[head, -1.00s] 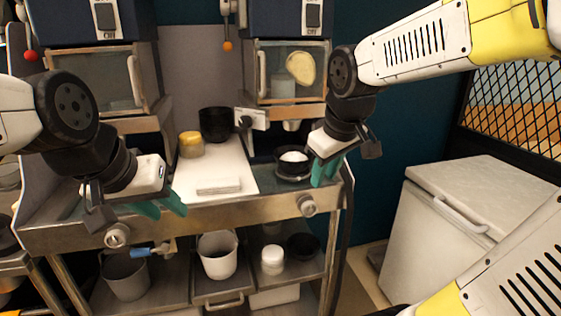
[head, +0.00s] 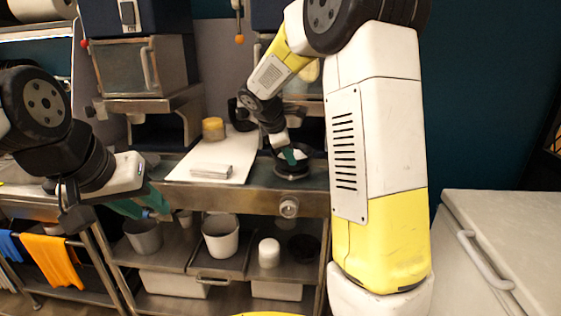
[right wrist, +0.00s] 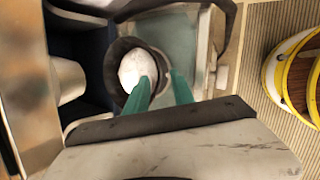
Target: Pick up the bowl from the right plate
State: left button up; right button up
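The dark bowl (head: 303,164) with white contents sits on the right plate (head: 291,176), at the right end of the counter. My right gripper (head: 291,156) is at the bowl. In the right wrist view the bowl (right wrist: 116,72) shows its white contents. The open green fingers (right wrist: 160,78) straddle its near right rim, one over the inside and one outside, with a gap between them. Whether they touch the rim I cannot tell. My left gripper (head: 142,206) is open and empty in front of the counter's left part, away from the bowl.
A white board (head: 190,165) lies left of the bowl with a yellow-lidded jar (head: 213,128) and a folded white cloth (head: 211,171). A dark container (head: 240,116) stands behind. A lower shelf holds a white bucket (head: 221,236). A white chest (head: 510,235) stands at right.

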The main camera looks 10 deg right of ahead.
jog(key=x, duration=0.6)
jog(key=shift+w+f, duration=0.2)
jog(key=shift+w, duration=0.05)
grip_shut()
dwell(1.2)
